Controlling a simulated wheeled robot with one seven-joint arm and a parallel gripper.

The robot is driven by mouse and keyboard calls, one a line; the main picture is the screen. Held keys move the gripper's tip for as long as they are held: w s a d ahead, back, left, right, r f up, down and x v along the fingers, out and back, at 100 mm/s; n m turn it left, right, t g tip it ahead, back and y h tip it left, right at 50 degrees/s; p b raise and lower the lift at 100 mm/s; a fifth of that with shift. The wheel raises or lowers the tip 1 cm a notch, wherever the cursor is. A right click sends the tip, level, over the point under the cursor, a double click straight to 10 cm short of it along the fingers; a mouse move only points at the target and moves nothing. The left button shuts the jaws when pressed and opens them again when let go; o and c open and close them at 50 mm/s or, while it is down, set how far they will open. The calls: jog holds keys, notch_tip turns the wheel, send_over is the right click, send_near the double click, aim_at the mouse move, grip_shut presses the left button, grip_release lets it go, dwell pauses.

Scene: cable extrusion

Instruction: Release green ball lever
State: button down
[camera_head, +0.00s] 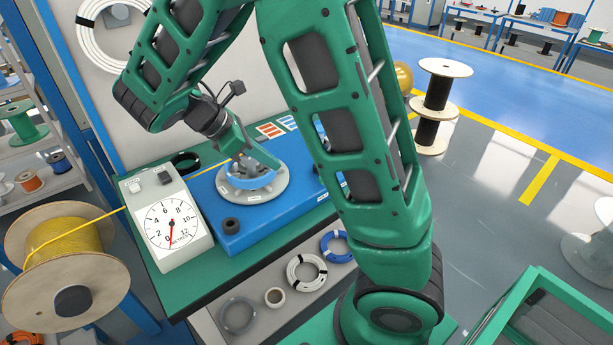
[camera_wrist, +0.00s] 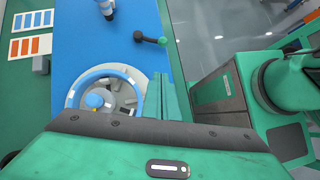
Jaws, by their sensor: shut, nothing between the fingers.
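The green ball lever (camera_wrist: 162,41) shows in the wrist view as a green ball on a short arm from a black pivot, on the blue base plate (camera_wrist: 85,55). In the head view my arm seems to hide it. My gripper (camera_wrist: 162,78) is shut and empty, its green fingers together, short of the ball in the wrist view and apart from it. In the head view my gripper (camera_head: 276,164) is over the edge of a round grey disc (camera_head: 277,187) with a blue ring (camera_head: 250,183) on the blue base.
A white dial gauge (camera_head: 168,225) stands left of the base, its red needle near 0. A yellow cable runs to it from a wooden spool (camera_head: 65,270).

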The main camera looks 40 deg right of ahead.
jog(key=shift+d+f, duration=0.1)
send_near(320, 174)
jog(key=a+f, duration=0.1)
jog(key=s+a+f, duration=0.2)
jog(key=shift+f, duration=0.35)
jog(key=d, duration=0.2)
jog(key=d+f, duration=0.1)
jog(key=shift+s, duration=0.35)
jog(key=shift+s+d, duration=0.1)
jog(key=shift+d, duration=0.45)
